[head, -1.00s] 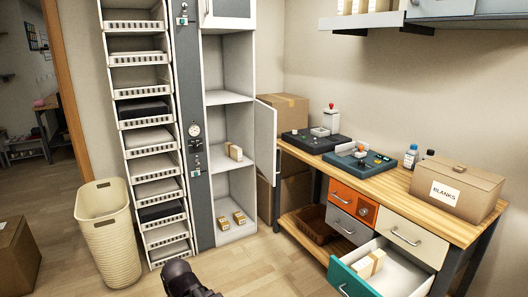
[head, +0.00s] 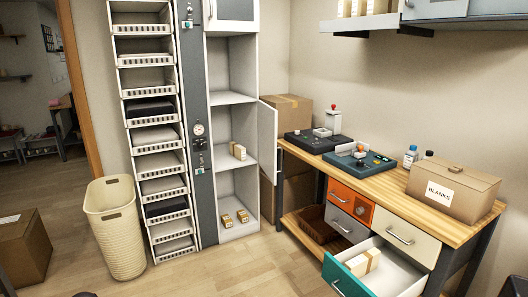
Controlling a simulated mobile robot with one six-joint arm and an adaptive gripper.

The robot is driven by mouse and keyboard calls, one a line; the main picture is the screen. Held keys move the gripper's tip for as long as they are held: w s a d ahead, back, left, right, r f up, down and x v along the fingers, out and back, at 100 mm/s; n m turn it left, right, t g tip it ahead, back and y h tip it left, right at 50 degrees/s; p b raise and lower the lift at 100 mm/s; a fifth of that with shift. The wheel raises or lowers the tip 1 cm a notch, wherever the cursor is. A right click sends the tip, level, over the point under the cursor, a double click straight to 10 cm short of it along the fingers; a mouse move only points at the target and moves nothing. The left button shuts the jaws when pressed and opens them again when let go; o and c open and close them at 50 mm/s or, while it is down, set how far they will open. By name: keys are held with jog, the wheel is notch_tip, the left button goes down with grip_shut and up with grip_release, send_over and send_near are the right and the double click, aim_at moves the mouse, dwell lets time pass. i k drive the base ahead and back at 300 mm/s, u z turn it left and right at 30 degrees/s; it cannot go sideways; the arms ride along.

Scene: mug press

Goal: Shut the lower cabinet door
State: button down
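The tall white cabinet (head: 231,72) stands at the back, right of a dark grey column. The open lower part shows shelves with small tan boxes (head: 238,151) on one and two more tan packs (head: 234,218) on the floor of the cabinet. The upper door (head: 231,12) looks shut. My gripper is not clearly in view; only a dark bit of my arm may show at the bottom left edge.
A wooden workbench (head: 390,185) stands right of the door, with a teal-fronted drawer (head: 345,276) pulled out. Cardboard boxes (head: 287,114) are behind the door. A cream bin (head: 115,228) and a brown box (head: 22,250) stand left. The floor before the cabinet is clear.

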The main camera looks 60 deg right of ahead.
aim_at(268, 147)
jog(key=u, duration=0.55)
jog(key=k, duration=1.05)
jog(key=z, duration=3.5)
jog(key=i, duration=0.15)
jog(key=u, duration=1.4)
